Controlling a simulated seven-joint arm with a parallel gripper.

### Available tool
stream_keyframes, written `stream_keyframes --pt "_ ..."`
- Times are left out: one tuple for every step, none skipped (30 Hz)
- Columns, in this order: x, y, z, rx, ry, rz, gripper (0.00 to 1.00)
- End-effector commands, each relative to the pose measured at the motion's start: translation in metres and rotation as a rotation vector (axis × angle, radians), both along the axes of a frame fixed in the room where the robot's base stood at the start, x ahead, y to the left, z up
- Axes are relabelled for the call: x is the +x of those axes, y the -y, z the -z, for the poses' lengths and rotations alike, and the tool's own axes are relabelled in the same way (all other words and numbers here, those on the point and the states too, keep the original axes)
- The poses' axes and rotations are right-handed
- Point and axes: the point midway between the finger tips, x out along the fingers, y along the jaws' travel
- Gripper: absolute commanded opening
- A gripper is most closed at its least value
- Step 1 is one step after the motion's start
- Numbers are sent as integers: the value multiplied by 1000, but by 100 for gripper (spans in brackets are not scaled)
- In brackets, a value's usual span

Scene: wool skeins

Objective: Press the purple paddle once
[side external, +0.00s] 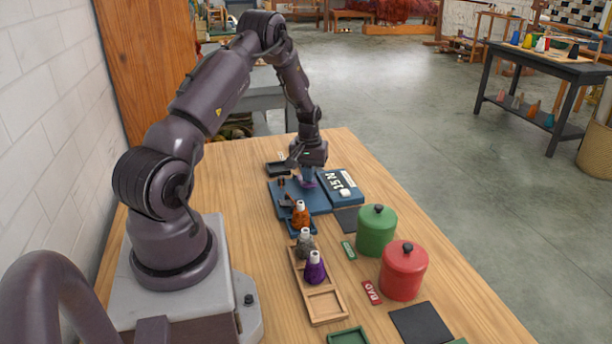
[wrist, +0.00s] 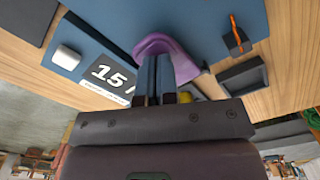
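The purple paddle (wrist: 182,62) is a curved piece on the blue device (wrist: 205,22). In the side view only a bit of the paddle (side external: 309,184) shows under my gripper (side external: 307,178). In the wrist view the two blue-grey fingers of my gripper (wrist: 157,62) are together, with nothing seen between them. Their tips overlap the paddle in the picture; I cannot tell whether they touch it. The device (side external: 318,203) carries a dark display reading "15 N" (side external: 340,180) and a pale square button (side external: 345,193).
An orange skein (side external: 300,217) stands by the device. Grey (side external: 305,243) and purple (side external: 315,268) skeins stand in a wooden tray (side external: 327,306). Green (side external: 376,233) and red (side external: 403,272) lidded pots are at the right. A small dark tray (side external: 279,169) lies behind the device.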

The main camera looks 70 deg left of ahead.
Motion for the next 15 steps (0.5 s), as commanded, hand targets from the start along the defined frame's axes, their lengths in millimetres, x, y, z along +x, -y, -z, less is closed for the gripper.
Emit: stream_keyframes --pt "-1 -1 2 2 -1 -1 0" --pt "-1 -1 3 1 -2 -1 0" --pt "-1 -1 5 1 -2 -1 0" --pt "-1 -1 4 1 -2 -1 0" --pt "-1 -1 4 2 -1 -1 0" --pt "-1 -1 4 1 -2 -1 0" --pt "-1 -1 4 1 -2 -1 0" --pt "-1 -1 4 1 -2 -1 0" --pt "-1 -1 4 1 -2 -1 0" --pt "-1 -1 3 2 -1 -1 0" --pt "-1 -1 2 2 -1 -1 0" --pt "-1 -1 0 3 -1 -1 0" --pt "-1 -1 -2 3 -1 -1 0" --pt "-1 -1 -4 3 -1 -1 0" --pt "-1 -1 -8 2 -1 -1 0"
